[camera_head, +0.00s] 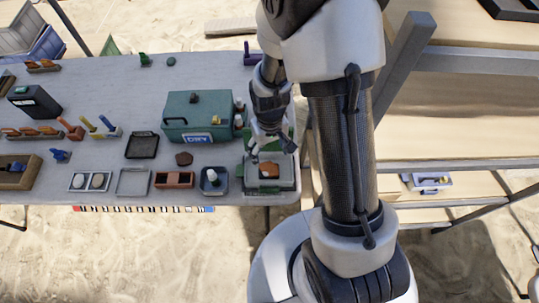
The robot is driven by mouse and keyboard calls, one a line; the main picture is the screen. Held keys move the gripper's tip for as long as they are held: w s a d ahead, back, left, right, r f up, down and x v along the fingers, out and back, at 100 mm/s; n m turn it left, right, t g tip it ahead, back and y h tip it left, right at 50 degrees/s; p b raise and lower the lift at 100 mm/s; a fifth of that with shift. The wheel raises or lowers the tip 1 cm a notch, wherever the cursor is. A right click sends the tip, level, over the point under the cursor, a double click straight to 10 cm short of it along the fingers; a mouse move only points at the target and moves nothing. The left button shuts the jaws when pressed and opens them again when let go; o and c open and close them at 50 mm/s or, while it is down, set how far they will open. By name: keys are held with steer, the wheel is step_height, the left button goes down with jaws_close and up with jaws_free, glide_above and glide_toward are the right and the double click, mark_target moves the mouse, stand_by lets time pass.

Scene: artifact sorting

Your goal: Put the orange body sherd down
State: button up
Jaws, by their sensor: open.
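The orange body sherd (270,170) lies on the pale grey tray-like device (287,184) at the table's front right corner. My gripper (271,156) is open just above and behind the sherd, its fingers pointing down. The sherd appears apart from the fingers, though the small view makes any contact hard to tell. My arm hides part of the table to the right.
A green box (188,135) marked "DRY" stands left of my gripper. A black tray (142,146) is farther left. Free table surface shows at the back left.

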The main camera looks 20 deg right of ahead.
steer(key=s+r+t, duration=0.2)
steer(key=s+r, duration=0.1)
steer(key=r, duration=1.6)
steer(key=s+r+m+t, duration=0.1)
steer(key=s+r+t, duration=0.1)
steer(key=s+r, duration=0.8)
steer(key=shift+s+r+t+p, duration=0.3)
steer(key=shift+s+r, duration=0.1)
steer(key=shift+s, duration=0.65)
steer(key=shift+a, duration=0.1)
steer(key=shift+c, duration=0.4)
